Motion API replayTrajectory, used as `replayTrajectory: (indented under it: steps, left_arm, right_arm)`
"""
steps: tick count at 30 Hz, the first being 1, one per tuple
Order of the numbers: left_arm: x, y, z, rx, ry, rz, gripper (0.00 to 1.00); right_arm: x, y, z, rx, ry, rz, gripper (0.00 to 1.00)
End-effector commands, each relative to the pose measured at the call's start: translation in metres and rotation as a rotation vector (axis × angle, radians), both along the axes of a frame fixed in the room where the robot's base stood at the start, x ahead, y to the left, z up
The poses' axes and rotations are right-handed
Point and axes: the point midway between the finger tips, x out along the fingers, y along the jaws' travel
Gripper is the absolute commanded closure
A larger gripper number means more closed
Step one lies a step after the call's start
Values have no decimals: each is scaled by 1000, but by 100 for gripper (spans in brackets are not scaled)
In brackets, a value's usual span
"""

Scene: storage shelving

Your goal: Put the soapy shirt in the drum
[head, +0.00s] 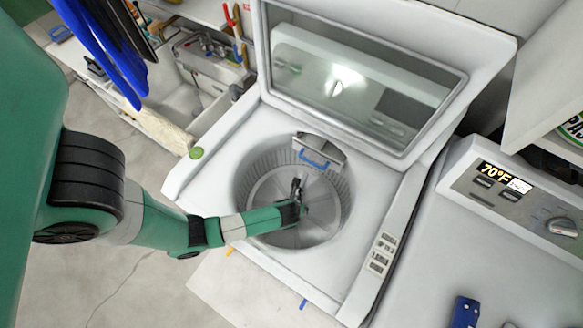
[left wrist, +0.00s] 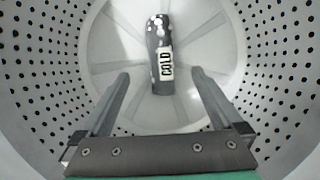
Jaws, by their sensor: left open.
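The washing machine's drum (head: 340,195) is open under its raised lid, with pale perforated walls that also show in the left wrist view (left wrist: 270,70). A dark grey, roughly cylindrical item with white spots and a "COLD" tag, apparently the soapy shirt (left wrist: 158,35), lies on the drum's finned floor. My left gripper (head: 298,188) reaches down into the drum. In the left wrist view its two fingers (left wrist: 160,75) are apart and empty, with the item beyond and between them. In the head view I cannot clearly separate the item from the gripper. My right gripper is not in view.
The raised lid (head: 485,55) with its glass stands behind the drum. A blue-and-grey dispenser (head: 318,151) sits at the drum's back rim. A second machine with a "70°F" display (head: 492,170) is on the right. A sink (head: 185,100) and blue hanging items (head: 105,50) are at upper left.

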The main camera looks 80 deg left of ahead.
Motion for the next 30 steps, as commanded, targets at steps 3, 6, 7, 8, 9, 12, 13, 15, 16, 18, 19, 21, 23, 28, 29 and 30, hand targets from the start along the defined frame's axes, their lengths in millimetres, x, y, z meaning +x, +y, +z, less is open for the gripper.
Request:
replayTrajectory:
  steps: [3,6,7,8,9,12,13,15,16,18,19,21,23,28,29,30]
  left_arm:
    - [-3,-8,23,0,-2,-2,0]
    - [-5,-11,31,0,0,0,0]
    - [-6,-12,32,0,0,1,0]
    - [-6,-12,32,0,0,1,0]
    - [-6,-12,33,0,0,1,0]
    - [-6,-12,32,0,0,1,0]
    - [-6,-12,32,0,0,1,0]
    - [-6,-12,32,0,0,1,0]
    - [-6,-12,32,0,0,1,0]
    - [-6,-12,32,0,0,1,0]
    - [-5,-12,32,1,-1,1,0]
    - [2,-9,37,18,-21,-9,0]
    - [19,-2,49,60,-68,-35,0]
    - [117,36,150,372,-363,-202,0]
    - [136,42,180,456,-424,-241,0]
    - [158,49,222,578,-503,-291,0]
  right_arm:
    - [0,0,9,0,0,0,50]
    - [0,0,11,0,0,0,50]
    - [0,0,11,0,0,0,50]
    - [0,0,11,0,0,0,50]
    - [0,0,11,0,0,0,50]
    - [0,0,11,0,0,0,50]
    - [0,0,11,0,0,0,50]
    - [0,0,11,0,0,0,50]
    - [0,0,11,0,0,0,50]
    - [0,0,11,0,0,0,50]
    - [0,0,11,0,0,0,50]
    - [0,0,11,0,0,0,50]
    - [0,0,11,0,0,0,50]
    - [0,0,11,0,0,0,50]
    - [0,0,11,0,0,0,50]
    - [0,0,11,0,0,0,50]
